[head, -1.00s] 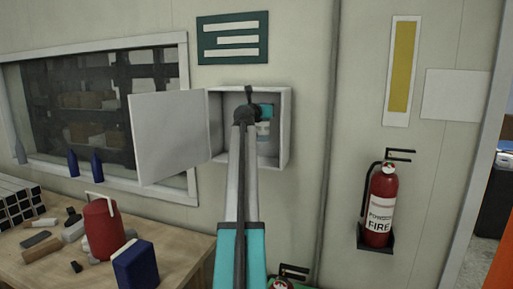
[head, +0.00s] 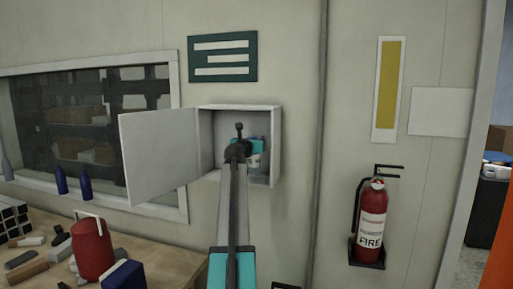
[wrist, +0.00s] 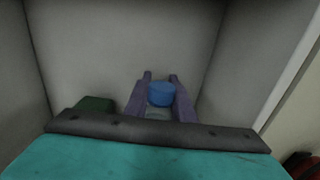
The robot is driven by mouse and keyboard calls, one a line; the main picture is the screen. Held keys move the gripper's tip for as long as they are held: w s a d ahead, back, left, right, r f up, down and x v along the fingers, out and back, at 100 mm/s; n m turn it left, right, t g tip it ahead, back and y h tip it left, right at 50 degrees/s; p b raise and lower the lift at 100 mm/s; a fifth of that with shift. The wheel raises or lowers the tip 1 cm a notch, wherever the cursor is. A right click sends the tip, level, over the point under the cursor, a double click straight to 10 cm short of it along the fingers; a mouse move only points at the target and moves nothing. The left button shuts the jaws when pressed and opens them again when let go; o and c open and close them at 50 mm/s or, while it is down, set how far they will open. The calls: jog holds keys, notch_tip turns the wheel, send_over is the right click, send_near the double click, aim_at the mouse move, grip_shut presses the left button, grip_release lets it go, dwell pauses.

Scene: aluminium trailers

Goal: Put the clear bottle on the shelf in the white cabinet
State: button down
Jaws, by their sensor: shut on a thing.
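The white cabinet (head: 207,137) is on the wall, its door (head: 160,158) swung open to the left. My gripper (wrist: 160,77) is inside it, with my arm reaching in from the front. In the wrist view its two purple fingers are shut on the clear bottle (wrist: 161,95), whose blue cap shows between them. The bottle's lower body is mostly hidden behind the wrist's dark bar. A dark green object (wrist: 96,104) is to the left of the fingers inside the cabinet. In the head view my arm hides much of the cabinet's inside, and I cannot make out the bottle clearly.
A workbench at the lower left holds a red container (head: 88,250), a dark blue box (head: 124,275) and small parts. A window with bottles on its sill is left of the door. A fire extinguisher (head: 371,230) hangs on the wall to the right.

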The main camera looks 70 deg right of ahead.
aim_at(254, 155)
jog(key=shift+f, duration=1.6)
jog(key=c, duration=1.5)
grip_release()
jog(key=shift+a, duration=0.1)
jog(key=shift+s+a+b, duration=0.2)
jog(key=shift+a+b, duration=0.5)
jog(key=shift+a, duration=2.3)
jog(key=shift+s+a+b, duration=0.15)
jog(key=shift+a+b, duration=0.5)
jog(key=shift+a, duration=2.3)
jog(key=shift+s, duration=0.1)
